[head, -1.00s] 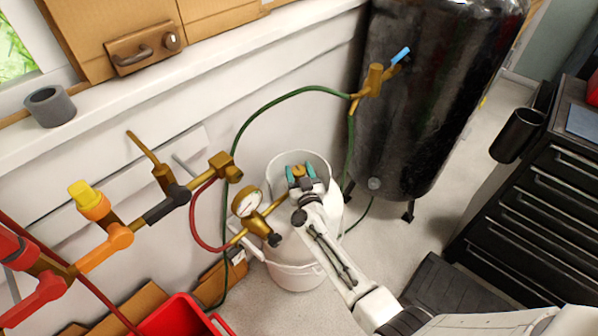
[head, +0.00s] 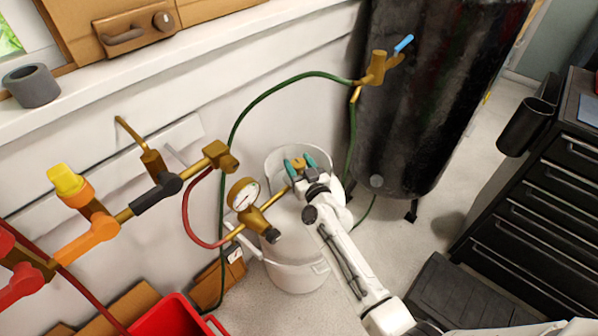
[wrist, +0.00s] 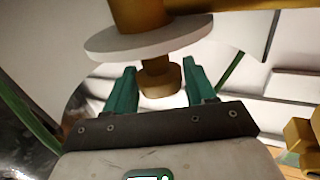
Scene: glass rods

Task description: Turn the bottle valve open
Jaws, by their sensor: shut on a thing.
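The white gas bottle (head: 292,250) stands on the floor with a raised collar around its top. Its brass valve (head: 299,164) is at the top, inside the collar, and shows as a brass knob (wrist: 160,80) below a pale disc in the wrist view. My gripper (head: 300,162) reaches the valve from the front right, its two teal fingers on either side of the brass. The fingers (wrist: 160,86) also flank the knob in the wrist view. My gripper is shut on the valve; the exact contact is hard to see.
A brass regulator with a gauge (head: 243,194) sits left of the valve. A green hose (head: 270,90) arches to a black tank (head: 415,110). Pipework (head: 100,225) and a red bin (head: 172,316) are at left. Black drawers (head: 525,220) stand at right.

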